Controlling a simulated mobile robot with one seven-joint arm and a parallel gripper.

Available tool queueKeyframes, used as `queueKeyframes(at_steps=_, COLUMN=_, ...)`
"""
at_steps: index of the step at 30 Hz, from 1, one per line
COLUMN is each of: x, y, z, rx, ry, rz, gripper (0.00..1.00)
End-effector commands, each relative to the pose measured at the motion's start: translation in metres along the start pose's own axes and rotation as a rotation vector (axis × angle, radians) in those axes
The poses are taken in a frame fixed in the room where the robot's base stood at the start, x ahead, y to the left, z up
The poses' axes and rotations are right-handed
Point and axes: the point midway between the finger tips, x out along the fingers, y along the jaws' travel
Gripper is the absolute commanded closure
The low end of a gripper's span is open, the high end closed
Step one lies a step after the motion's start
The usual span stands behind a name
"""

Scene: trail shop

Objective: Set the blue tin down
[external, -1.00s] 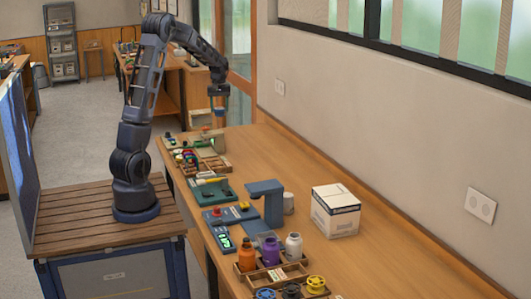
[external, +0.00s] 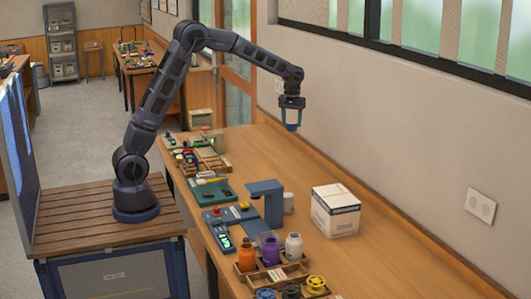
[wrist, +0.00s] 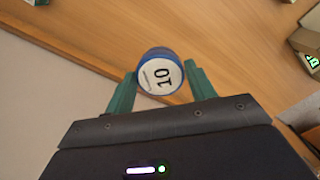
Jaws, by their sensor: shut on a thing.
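The blue tin (wrist: 160,77) has a white round face marked "10" and a blue rim. In the wrist view it sits between the two green fingers of my gripper (wrist: 161,88), which is shut on it. In the external view my gripper (external: 291,108) points down and holds the tin (external: 292,122) in the air, close to the wall over the far side of the wooden table (external: 262,152). The tin is clear of the table top.
A white box (external: 335,211), a blue-grey stand (external: 268,203) and a white cup (external: 288,203) stand nearer the camera. A wooden tray (external: 247,281) holds orange, purple and white bottles. Small items crowd the table's left edge. The table below my gripper is clear.

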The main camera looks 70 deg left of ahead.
Motion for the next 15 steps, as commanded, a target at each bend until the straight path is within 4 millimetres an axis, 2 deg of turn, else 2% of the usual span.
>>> queueKeyframes(at_steps=1, x=0.000, y=0.021, z=0.013, rx=0.029, ry=0.000, rz=0.000, gripper=0.67)
queueKeyframes(at_steps=3, x=-0.001, y=0.047, z=0.029, rx=0.061, ry=0.000, rz=0.000, gripper=0.67)
queueKeyframes(at_steps=8, x=-0.001, y=0.104, z=0.070, rx=0.136, ry=0.001, rz=0.001, gripper=0.67)
queueKeyframes(at_steps=15, x=-0.001, y=0.181, z=0.143, rx=0.245, ry=0.001, rz=0.003, gripper=0.67)
